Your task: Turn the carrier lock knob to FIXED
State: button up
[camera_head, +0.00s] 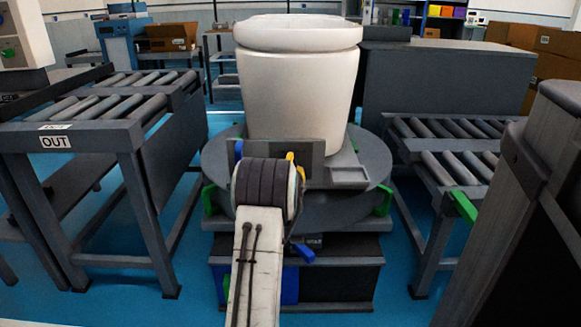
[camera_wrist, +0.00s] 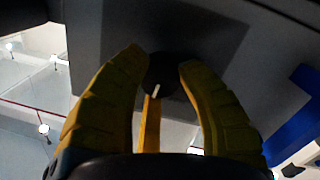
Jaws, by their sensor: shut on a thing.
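The carrier lock knob (camera_wrist: 162,72) is a dark round knob with a short white mark, set on a grey panel in the wrist view. My gripper (camera_wrist: 163,62) has its two yellow fingers around the knob, one on each side, shut on it. A yellow bar (camera_wrist: 151,125) shows between the fingers below the knob. In the head view my arm reaches up to the grey panel (camera_head: 308,150) at the front of the carrier, and my wrist hides the knob. Any lettering by the knob is not readable.
Roller conveyors stand at the left (camera_head: 120,100) and right (camera_head: 455,140); the left one bears an OUT sign (camera_head: 56,142). A blue lever (camera_head: 304,252) is below my wrist.

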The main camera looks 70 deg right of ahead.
jog(key=shift+r, duration=0.25)
jog(key=o, duration=0.8)
jog(key=shift+w, duration=0.1)
jog(key=o, duration=0.4)
jog(key=shift+f, duration=0.2)
jog(key=shift+a, duration=0.1)
jog(key=v, duration=1.1)
jog(key=shift+a, duration=0.35)
